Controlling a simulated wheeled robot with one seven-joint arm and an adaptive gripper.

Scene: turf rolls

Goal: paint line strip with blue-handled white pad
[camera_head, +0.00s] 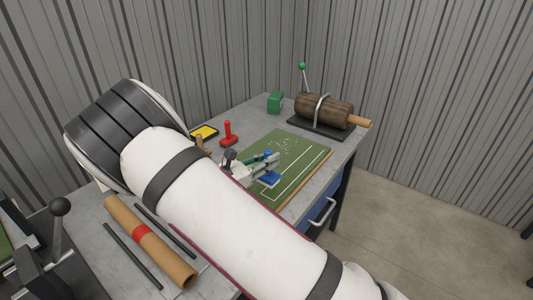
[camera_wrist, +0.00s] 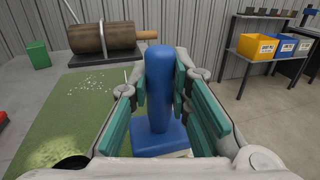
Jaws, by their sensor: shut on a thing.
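My gripper (camera_head: 262,161) is shut on the upright blue handle (camera_wrist: 158,75) of the pad tool. In the wrist view its teal finger pads (camera_wrist: 208,108) stand on both sides of the handle. The tool's blue base block (camera_wrist: 158,138) is below the fingers, with a thin white edge under it; the base also shows in the head view (camera_head: 270,179). The tool is over the front part of the green turf (camera_head: 278,147), near the white lines (camera_head: 305,176). I cannot tell whether the pad touches the turf. My fingers and wrist hide part of the turf.
A red-handled tool (camera_head: 228,134) and a yellow-topped tray (camera_head: 204,132) stand left of the turf. A green block (camera_head: 275,102) and a brown roller (camera_head: 325,110) stand behind. A tan tube (camera_head: 150,243) and dark rods lie front left. Shelving with bins (camera_wrist: 257,46) is at right.

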